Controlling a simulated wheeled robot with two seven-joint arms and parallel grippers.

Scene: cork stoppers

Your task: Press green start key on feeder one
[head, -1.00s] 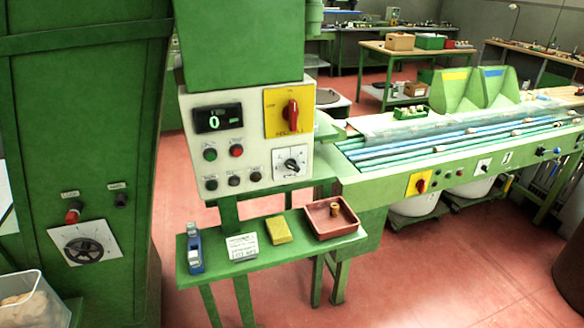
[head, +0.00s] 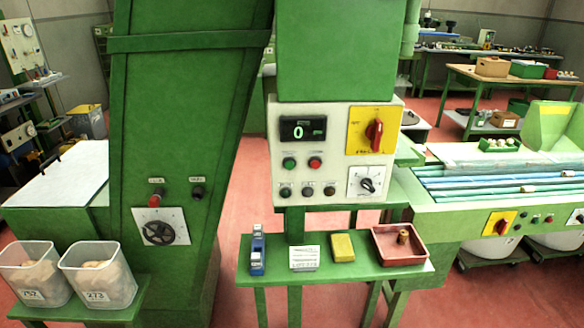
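A pale control panel (head: 333,180) is mounted on a green machine in the middle of the head view. It has a green key (head: 290,163) beside a red key (head: 315,163), below a dark display (head: 303,129) reading 0. A red rotary switch (head: 375,134) on a yellow plate sits at the panel's upper right, with a black knob (head: 368,184) below it. Several dark buttons line the panel's bottom. I cannot read which feeder the panel belongs to. Neither of my grippers is in view.
A narrow green shelf (head: 375,272) below the panel holds a blue object (head: 257,250), a white card (head: 304,258), a yellow block (head: 343,247) and a red tray (head: 380,255). Plastic bins (head: 100,272) stand at lower left, a conveyor (head: 440,215) at right. Red floor shows between.

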